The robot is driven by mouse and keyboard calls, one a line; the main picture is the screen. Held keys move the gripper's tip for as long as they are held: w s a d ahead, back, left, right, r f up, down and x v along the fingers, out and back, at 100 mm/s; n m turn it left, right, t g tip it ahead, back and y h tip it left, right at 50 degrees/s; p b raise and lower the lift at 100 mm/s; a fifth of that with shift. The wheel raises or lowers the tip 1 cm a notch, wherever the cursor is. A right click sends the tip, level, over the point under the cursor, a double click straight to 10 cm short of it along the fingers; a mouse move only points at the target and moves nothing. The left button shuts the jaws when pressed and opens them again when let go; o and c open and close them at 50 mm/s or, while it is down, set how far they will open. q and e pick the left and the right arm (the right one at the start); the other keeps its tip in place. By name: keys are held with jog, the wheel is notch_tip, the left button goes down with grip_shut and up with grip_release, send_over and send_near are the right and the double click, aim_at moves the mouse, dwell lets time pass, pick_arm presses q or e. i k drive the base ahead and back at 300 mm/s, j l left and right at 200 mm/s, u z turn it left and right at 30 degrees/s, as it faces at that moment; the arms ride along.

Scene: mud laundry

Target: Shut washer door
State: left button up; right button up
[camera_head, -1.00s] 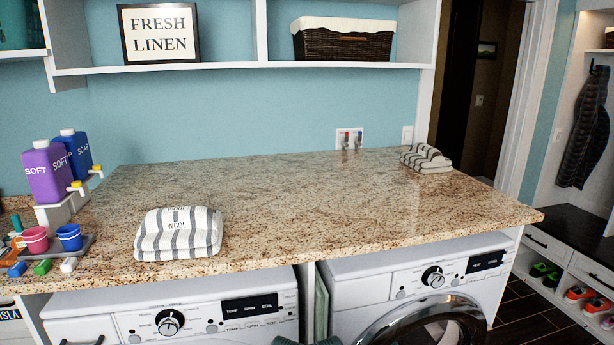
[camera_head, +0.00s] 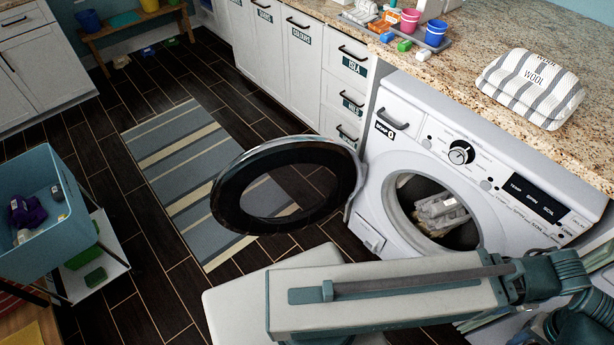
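The white front-load washer (camera_head: 408,187) stands under the granite counter at the right. Its round door (camera_head: 230,200), with a dark rim and clear glass, is swung wide open to the left, out over the floor. The drum opening shows, with a light striped cloth (camera_head: 440,212) inside. One of my arm links crosses the lower right in front of the washer, hiding part of its lower front. Neither gripper shows.
A striped rug (camera_head: 178,165) lies on the dark tile floor beyond the door. White cabinets (camera_head: 299,62) run left of the washer. A blue bin (camera_head: 60,235) on a cart stands at the left. A folded striped towel (camera_head: 530,88) lies on the counter.

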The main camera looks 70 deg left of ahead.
aim_at(228, 189)
jog(key=z, duration=1.35)
jog(key=k+z, duration=0.4)
jog(key=k, duration=0.35)
jog(key=k+j+z, duration=0.15)
jog(key=k+z, duration=0.7)
jog(key=k, duration=0.15)
jog(key=k+l+z, duration=0.15)
jog(key=k+z, duration=0.25)
jog(key=k, duration=1.7)
jog(key=k+u, duration=0.1)
jog(key=u, duration=0.2)
jog(key=k+u, duration=0.1)
jog(key=u, duration=1.65)
jog(key=i+l, duration=0.35)
jog(key=l, duration=0.15)
jog(key=j, duration=0.1)
jog(key=k, duration=0.05)
